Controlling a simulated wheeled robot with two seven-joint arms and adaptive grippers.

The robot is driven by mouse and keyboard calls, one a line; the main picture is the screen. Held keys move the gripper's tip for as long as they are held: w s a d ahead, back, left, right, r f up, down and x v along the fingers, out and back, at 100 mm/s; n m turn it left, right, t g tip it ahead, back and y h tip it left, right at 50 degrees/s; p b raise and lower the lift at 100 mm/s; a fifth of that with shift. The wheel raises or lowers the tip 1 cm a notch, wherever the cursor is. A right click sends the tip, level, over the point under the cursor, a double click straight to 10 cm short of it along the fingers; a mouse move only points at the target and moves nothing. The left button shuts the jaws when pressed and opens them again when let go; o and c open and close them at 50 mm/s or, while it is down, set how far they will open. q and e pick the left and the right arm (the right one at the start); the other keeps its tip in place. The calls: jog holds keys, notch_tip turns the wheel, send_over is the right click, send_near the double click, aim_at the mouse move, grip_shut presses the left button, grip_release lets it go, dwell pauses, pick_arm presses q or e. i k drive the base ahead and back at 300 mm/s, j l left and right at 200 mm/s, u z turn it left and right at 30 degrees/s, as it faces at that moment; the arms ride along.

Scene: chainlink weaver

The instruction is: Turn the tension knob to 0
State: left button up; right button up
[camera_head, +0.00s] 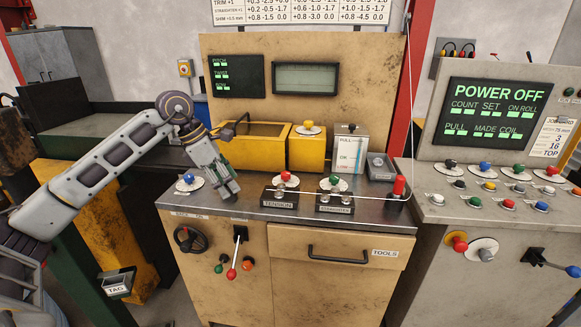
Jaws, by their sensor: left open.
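My right gripper is not in view.
A blue knob (188,179) is left of my gripper. A yellow box (255,150) stands behind. A wire crosses the worktop to a red post (399,186). The right panel's screen (497,110) reads POWER OFF.

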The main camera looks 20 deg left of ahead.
aim_at(285, 176)
jog(key=i, duration=0.9)
